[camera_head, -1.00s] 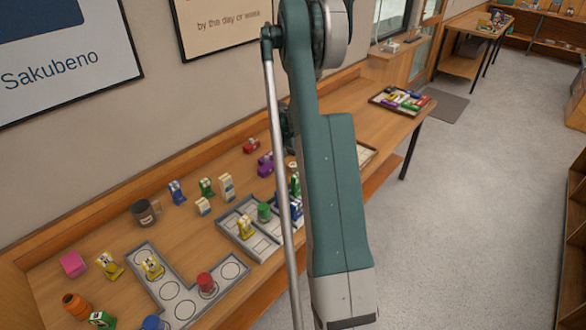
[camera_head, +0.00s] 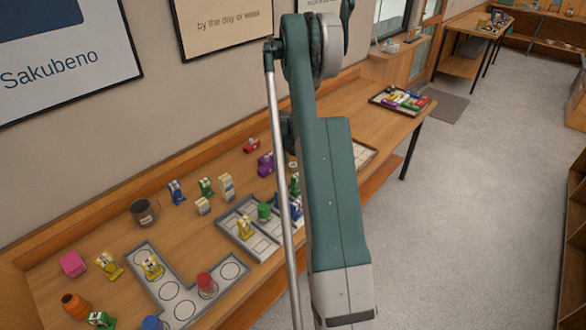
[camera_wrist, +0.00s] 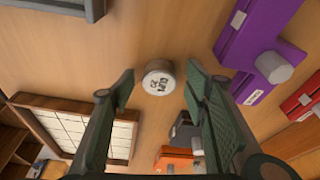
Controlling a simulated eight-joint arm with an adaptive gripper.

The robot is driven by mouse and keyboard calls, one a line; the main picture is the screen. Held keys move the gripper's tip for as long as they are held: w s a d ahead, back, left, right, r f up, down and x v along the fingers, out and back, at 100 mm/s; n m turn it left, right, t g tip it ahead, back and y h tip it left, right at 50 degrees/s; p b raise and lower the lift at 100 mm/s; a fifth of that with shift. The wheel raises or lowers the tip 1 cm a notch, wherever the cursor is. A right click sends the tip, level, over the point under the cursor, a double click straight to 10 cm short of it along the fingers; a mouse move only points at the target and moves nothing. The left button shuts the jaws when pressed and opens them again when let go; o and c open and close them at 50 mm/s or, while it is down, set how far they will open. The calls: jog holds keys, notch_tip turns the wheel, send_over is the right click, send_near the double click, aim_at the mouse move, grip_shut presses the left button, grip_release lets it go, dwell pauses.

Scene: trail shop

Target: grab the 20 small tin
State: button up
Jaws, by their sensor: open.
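A small round tin (camera_wrist: 159,77) with a pale top and dark print stands on the wooden table in the wrist view. Its print is too small to read for sure. My gripper (camera_wrist: 160,88) is open, with one finger on each side in the picture. The tin shows in the gap, at the far end of the fingers. I see no contact between fingers and tin. In the head view my arm hides the gripper.
Purple objects (camera_wrist: 262,50) and a red one (camera_wrist: 302,100) lie right of the tin. An orange object (camera_wrist: 178,160) and a dark one (camera_wrist: 184,132) sit below it. A wood-framed grid tray (camera_wrist: 75,125) is at left. The table around the tin is bare.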

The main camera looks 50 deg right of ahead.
aim_at(293, 165)
jog(key=c, duration=1)
jog(key=shift+r, duration=0.1)
jog(key=shift+r+p, duration=0.35)
jog(key=shift+r, duration=4.55)
